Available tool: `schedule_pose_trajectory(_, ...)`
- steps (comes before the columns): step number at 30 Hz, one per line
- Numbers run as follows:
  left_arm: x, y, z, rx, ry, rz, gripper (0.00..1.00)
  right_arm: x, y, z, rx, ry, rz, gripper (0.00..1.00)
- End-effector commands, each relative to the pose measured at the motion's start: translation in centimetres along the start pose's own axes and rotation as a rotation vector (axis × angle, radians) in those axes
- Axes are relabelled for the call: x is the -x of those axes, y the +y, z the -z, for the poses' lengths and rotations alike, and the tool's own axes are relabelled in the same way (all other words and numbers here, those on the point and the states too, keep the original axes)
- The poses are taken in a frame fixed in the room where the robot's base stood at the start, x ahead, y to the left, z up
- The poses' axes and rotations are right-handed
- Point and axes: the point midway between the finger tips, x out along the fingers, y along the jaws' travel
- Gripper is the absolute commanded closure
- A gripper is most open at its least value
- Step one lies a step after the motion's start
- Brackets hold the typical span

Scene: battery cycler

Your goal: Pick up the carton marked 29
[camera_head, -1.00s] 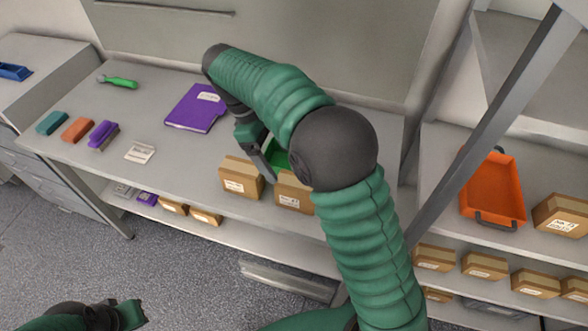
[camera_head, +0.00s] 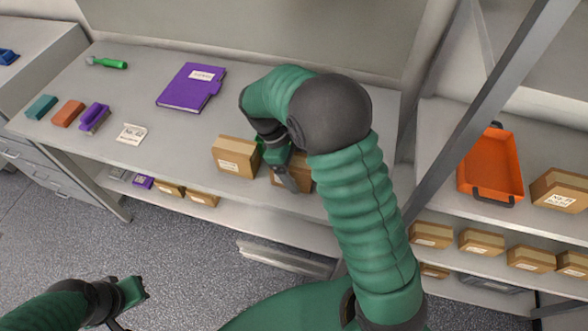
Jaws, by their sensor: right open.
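Two brown cartons stand near the front edge of the table: a left carton (camera_head: 234,157) with a white label and a right carton (camera_head: 303,184) largely covered by my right gripper. Their label numbers are too small or hidden to read, so I cannot tell which is marked 29. My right gripper (camera_head: 288,182) is open, pointing down at the right carton; whether it touches the carton is unclear. My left gripper (camera_head: 140,293) is low at the bottom left, away from the table, and its jaws are unclear.
A purple binder (camera_head: 190,86), a green tool (camera_head: 107,63), a label card (camera_head: 131,133) and small coloured items lie on the table. More cartons stand on the shelf below (camera_head: 201,198) and on the right rack, beside an orange tray (camera_head: 491,168). A slanted rack post (camera_head: 470,130) stands between.

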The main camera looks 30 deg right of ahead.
Motion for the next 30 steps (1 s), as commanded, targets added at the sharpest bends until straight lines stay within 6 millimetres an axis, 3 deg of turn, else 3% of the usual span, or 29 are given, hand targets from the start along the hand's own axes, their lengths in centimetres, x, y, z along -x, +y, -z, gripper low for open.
schedule_pose_trajectory(29, 0.44, -0.01, 0.10, 0.000, 0.000, 0.000, 1.00, -1.07, -0.03, 0.24, 0.001, 0.000, 0.000, 0.20)
schedule_pose_trajectory(30, 0.44, -0.01, 0.10, 0.000, 0.000, 0.000, 1.00, -1.07, -0.03, 0.24, 0.001, 0.000, 0.000, 0.25)
